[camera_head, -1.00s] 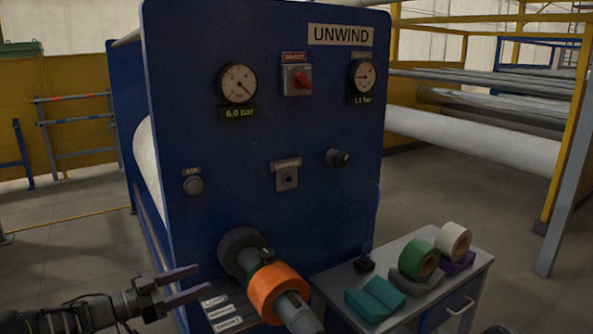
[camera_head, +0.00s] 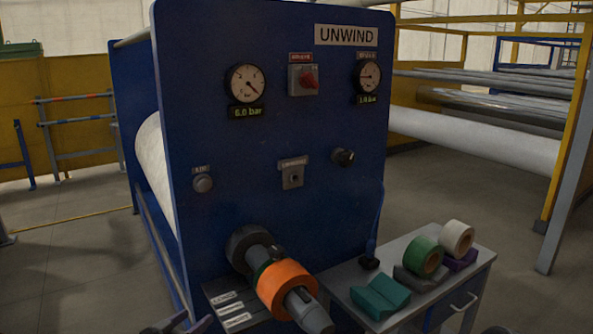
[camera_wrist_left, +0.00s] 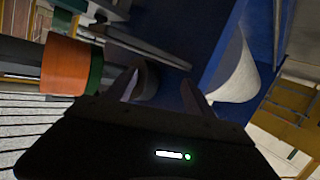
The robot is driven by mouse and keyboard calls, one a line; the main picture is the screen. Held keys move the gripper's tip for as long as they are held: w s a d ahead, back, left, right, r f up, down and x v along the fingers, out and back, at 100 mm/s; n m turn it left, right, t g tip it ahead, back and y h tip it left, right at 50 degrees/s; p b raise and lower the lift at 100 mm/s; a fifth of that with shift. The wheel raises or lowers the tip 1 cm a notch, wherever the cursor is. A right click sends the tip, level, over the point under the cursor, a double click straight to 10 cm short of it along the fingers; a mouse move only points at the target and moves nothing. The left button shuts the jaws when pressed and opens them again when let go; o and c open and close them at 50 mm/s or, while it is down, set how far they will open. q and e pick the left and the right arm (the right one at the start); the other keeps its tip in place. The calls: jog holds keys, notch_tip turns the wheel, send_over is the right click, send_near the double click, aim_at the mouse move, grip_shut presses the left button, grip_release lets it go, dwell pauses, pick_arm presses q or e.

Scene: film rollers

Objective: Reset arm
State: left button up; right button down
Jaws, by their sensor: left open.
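My left gripper (camera_head: 190,322) shows only as fingertips at the bottom edge of the head view, left of the shaft. In the left wrist view its two fingers (camera_wrist_left: 162,90) stand apart with nothing between them. An orange roll (camera_head: 286,289) sits around a grey shaft (camera_head: 309,312) that sticks out of the blue UNWIND panel (camera_head: 240,150). The orange roll also shows at the left of the left wrist view (camera_wrist_left: 66,64), apart from the fingers. My right gripper is not in view.
A grey side cabinet (camera_head: 340,277) stands right of the shaft, with green (camera_head: 424,257) and white (camera_head: 457,238) tape rolls and a teal block (camera_head: 380,297) on it. A large white roll (camera_head: 150,165) lies behind the panel. Open floor (camera_head: 70,270) is at the left.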

pick_arm(q)
jog(key=s+d+f+n+g+y, duration=0.1)
jog(key=s+d+f+n+g, duration=0.15)
jog(key=s+d+f, duration=0.5)
jog(key=s+d+f+n+g+y, duration=0.15)
jog(key=s+f+g, duration=0.25)
jog(key=s+f, duration=0.75)
jog(key=s+d+f+g, duration=0.3)
jog(key=s+d+f, duration=0.1)
jog(key=s, duration=0.7)
jog(key=s+d+f+g, duration=0.3)
jog(key=s+d, duration=0.3)
jog(key=s, duration=0.5)
jog(key=shift+d+f+g+h, duration=0.15)
jog(key=shift+f+g+h, duration=0.2)
jog(key=shift+g, duration=0.3)
